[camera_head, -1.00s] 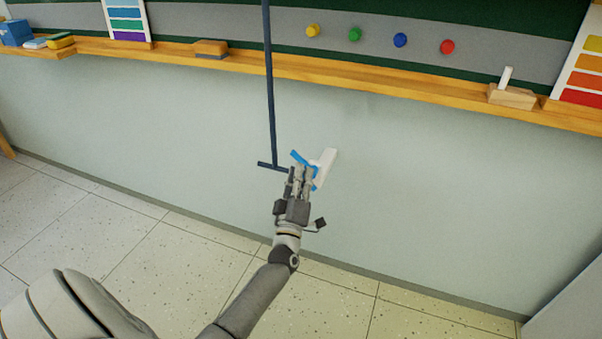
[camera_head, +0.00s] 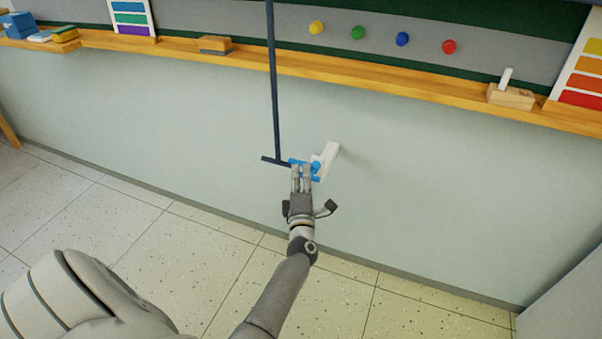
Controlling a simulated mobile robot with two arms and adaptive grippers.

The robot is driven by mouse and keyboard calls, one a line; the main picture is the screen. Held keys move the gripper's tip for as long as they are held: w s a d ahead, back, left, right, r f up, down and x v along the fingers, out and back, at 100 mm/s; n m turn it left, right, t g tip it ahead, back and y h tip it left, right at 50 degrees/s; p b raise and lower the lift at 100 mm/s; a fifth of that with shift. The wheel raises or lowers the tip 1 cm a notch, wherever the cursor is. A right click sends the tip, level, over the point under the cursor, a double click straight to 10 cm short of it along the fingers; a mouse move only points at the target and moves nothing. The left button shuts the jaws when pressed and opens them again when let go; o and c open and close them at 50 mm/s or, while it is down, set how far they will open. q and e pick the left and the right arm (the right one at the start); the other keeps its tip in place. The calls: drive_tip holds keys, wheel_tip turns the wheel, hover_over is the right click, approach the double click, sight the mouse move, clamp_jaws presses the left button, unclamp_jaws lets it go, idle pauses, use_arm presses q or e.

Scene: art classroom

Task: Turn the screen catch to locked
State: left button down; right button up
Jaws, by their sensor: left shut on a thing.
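The screen catch is a white block (camera_head: 329,155) on the pale wall with a blue lever (camera_head: 316,166) at its left side. Part of the lever points left, close to the short crossbar at the foot of a dark vertical rod (camera_head: 274,90). I cannot tell whether the lever touches the crossbar. My left gripper (camera_head: 302,172) comes up from below and is shut on the blue lever, its fingers hiding part of it. My right gripper is not in view.
A wooden ledge (camera_head: 400,90) runs along the board above, carrying a wooden eraser (camera_head: 215,45), a wooden block with a white stick (camera_head: 510,95) and colour charts. Round coloured magnets, one of them red (camera_head: 449,47), are on the board.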

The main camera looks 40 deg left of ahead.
use_arm(q)
drive_tip(key=shift+w+d+r, duration=0.2)
drive_tip(key=shift+r, duration=0.05)
drive_tip(key=c, duration=1.4)
unclamp_jaws()
drive_tip(key=shift+r, duration=0.1)
drive_tip(key=shift+c, duration=0.2)
drive_tip(key=shift+s+d+f, duration=0.1)
drive_tip(key=shift+f, duration=0.1)
drive_tip(key=shift+s+d+f, duration=0.1)
drive_tip(key=shift+s+d, duration=0.1)
drive_tip(key=shift+s, duration=0.1)
drive_tip(key=v, duration=0.6)
drive_tip(key=shift+s+d, duration=0.15)
drive_tip(key=shift+s, duration=0.1)
